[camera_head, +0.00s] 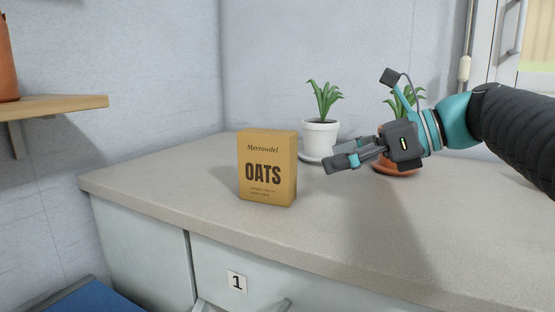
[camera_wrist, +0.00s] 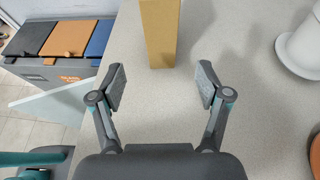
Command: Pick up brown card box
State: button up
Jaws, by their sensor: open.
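The brown card box (camera_head: 267,168), printed "OATS", stands upright on the grey worktop near its front left. My gripper (camera_head: 345,162) is to the right of the box, above the worktop, with its fingers pointing left toward it. In the wrist view the box (camera_wrist: 160,35) stands ahead of the fingers, cut off by the top edge. My gripper (camera_wrist: 161,88) is open and empty there, with the two fingertips wide apart. The box lies just beyond the gap between them and is not touched.
A white pot with a green plant (camera_head: 320,137) stands behind the box. A terracotta pot (camera_head: 396,166) is partly hidden behind my gripper. A wooden shelf (camera_head: 55,107) is on the left wall. The worktop (camera_head: 190,160) around the box is clear.

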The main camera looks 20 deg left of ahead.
aim_at(293, 168)
jog(key=x, duration=0.8)
jog(key=shift+s+a, duration=0.1)
jog(key=shift+a, duration=0.15)
jog(key=shift+a+r+x, duration=0.1)
jog(key=shift+r+x, duration=0.1)
jog(key=shift+x, duration=0.65)
jog(key=shift+a+r+x, duration=0.1)
jog(key=shift+r+x, duration=0.05)
jog(key=shift+x, duration=0.75)
jog(key=shift+r+x, duration=0.2)
jog(key=shift+x, duration=0.65)
jog(key=c, duration=1.2)
